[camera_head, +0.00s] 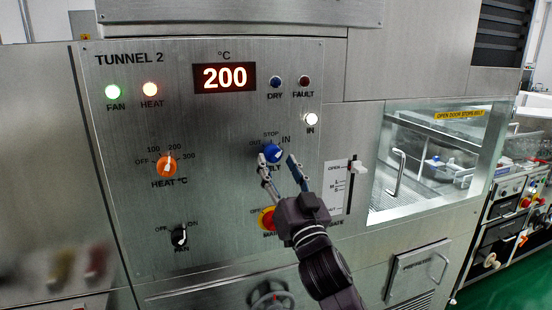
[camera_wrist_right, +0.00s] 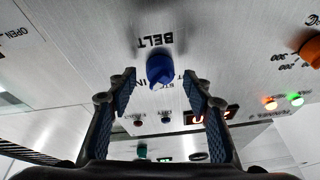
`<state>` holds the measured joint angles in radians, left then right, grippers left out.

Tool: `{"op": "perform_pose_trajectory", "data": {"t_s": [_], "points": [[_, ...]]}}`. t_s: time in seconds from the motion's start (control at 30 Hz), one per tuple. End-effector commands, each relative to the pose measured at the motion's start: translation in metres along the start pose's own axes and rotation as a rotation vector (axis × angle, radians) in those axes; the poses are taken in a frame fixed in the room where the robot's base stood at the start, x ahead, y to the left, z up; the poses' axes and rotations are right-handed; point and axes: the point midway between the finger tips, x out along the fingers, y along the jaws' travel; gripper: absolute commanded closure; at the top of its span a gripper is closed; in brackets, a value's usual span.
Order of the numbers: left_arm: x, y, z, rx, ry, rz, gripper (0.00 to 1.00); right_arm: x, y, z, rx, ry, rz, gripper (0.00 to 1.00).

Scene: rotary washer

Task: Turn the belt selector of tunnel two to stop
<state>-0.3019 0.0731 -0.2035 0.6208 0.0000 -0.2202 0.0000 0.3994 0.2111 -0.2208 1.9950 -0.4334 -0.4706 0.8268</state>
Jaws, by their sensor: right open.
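The belt selector is a blue knob (camera_head: 273,152) on the Tunnel 2 panel, with OUT, STOP and IN printed around it from left to right. Its pale pointer seems to lean right toward IN, but it is small. The white IN lamp (camera_head: 312,119) above it is lit. My right gripper (camera_head: 277,166) is open just below the knob, fingers pointing up at it. In the right wrist view the blue knob (camera_wrist_right: 160,68) lies between the two open fingertips (camera_wrist_right: 160,80), with a gap on both sides. My left gripper is not in view.
An orange heat dial (camera_head: 166,166) and a black fan switch (camera_head: 180,237) are at left. A red and yellow button (camera_head: 268,218) sits just below the belt knob, partly behind my gripper. A slider (camera_head: 355,168) is to the right, beside a glass door (camera_head: 430,155).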

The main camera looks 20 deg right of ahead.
Motion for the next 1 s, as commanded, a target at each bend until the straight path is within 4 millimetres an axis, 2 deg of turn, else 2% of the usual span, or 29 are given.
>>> {"op": "perform_pose_trajectory", "data": {"t_s": [0.13,0.43,0.8,1.0], "points": [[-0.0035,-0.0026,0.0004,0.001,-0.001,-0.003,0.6,0.0113,-0.0003,-0.0005,-0.001,0.0,0.0,0.54],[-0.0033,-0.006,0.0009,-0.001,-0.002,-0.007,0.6,0.0133,-0.0002,0.0006,0.0,0.0,0.0,0.54],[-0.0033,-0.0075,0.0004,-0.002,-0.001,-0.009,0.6,0.0131,-0.0001,0.0007,0.0,-0.001,0.0,0.94],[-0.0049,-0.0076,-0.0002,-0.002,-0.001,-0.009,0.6,0.0133,0.0002,0.0002,-0.011,-0.002,-0.004,0.96]]}}
